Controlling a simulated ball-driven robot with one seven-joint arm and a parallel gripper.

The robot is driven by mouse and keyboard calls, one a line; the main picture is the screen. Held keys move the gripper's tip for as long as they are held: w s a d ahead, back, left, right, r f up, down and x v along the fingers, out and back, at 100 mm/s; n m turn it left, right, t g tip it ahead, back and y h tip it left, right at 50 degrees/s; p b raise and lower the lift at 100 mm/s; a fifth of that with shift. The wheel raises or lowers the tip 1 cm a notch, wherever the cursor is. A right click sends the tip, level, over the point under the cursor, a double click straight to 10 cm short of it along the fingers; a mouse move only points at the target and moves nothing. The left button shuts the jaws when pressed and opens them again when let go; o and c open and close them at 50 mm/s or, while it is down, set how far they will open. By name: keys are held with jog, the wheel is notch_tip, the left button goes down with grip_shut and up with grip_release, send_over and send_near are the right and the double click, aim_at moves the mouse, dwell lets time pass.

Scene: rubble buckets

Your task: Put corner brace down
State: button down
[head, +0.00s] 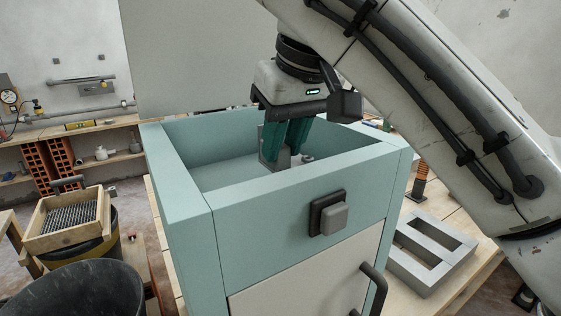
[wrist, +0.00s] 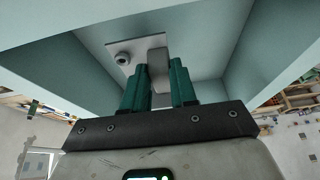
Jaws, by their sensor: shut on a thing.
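My gripper (head: 286,142) has green fingers and points down into the open top of a pale teal cabinet (head: 280,205). It is shut on the corner brace (head: 268,158), a grey angled piece low inside the walls. In the wrist view, one grey part of the brace (wrist: 158,72) sits between the fingers, and a flat grey plate with a round dark-centred feature (wrist: 122,58) shows beyond the fingertips. I cannot tell whether the brace touches the floor of the recess. The fingers hide part of it.
The recess has raised walls on all sides. A grey frame-like block (head: 432,252) lies on the wooden bench at right. A wooden crate (head: 72,238) and a black bucket (head: 75,290) stand at left. A rusty spring-like post (head: 420,181) stands behind the block.

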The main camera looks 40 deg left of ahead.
aim_at(281, 165)
jog(key=shift+w+a+f, duration=0.2)
jog(key=shift+a+f, duration=0.1)
jog(key=shift+f, duration=0.15)
jog(key=shift+a+f, duration=0.15)
jog(key=shift+f, duration=1.5)
jog(key=shift+f, duration=0.1)
jog(key=c, duration=0.9)
grip_release()
jog(key=v, duration=1.2)
